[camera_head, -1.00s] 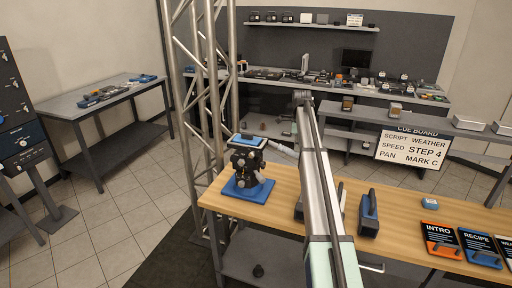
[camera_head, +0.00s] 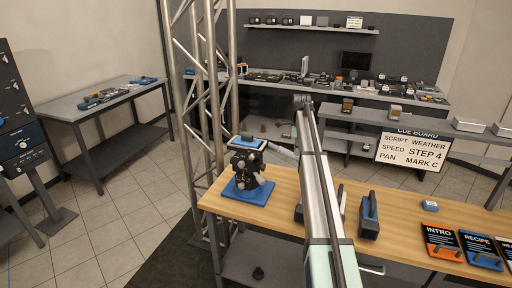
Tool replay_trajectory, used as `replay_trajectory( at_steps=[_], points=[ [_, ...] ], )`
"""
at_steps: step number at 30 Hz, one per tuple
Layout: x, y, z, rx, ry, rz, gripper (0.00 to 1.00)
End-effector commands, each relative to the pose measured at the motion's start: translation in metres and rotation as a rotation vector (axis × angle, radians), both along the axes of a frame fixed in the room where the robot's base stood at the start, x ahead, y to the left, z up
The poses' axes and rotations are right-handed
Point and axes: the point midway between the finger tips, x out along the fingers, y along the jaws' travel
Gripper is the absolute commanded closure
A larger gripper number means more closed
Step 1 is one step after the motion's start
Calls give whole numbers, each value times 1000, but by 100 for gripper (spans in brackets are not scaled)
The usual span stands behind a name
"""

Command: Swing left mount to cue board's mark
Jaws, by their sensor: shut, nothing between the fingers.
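The left mount (camera_head: 247,165) is a dark pan head with a blue-topped plate, standing upright on a blue base (camera_head: 246,190) at the left end of the wooden bench. Its pale handle (camera_head: 281,151) points right, toward my arm, and its far end is hidden behind the arm. The cue board (camera_head: 412,150) hangs at the right and reads script weather, speed step 4, pan mark C. Mark letters on the mount are too small to read. My arm (camera_head: 326,190) reaches up across the middle of the picture. I cannot make out my gripper's fingers.
A metal truss (camera_head: 208,110) stands just left of the mount. Two dark blocks with handles, one partly behind my arm and one to its right (camera_head: 369,217), stand on the wooden bench (camera_head: 400,215). Intro (camera_head: 440,240) and recipe (camera_head: 480,249) cards lie at right.

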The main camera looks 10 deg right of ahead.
Motion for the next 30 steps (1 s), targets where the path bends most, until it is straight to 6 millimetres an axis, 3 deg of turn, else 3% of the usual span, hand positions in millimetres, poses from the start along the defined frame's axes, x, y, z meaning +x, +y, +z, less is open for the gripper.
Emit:
replay_trajectory(
  at_steps=[17, 30],
  points=[
    [0, 0, -1, 0, 0, 0, 100],
    [0, 0, -16, 0, 0, 0, 100]
  ],
)
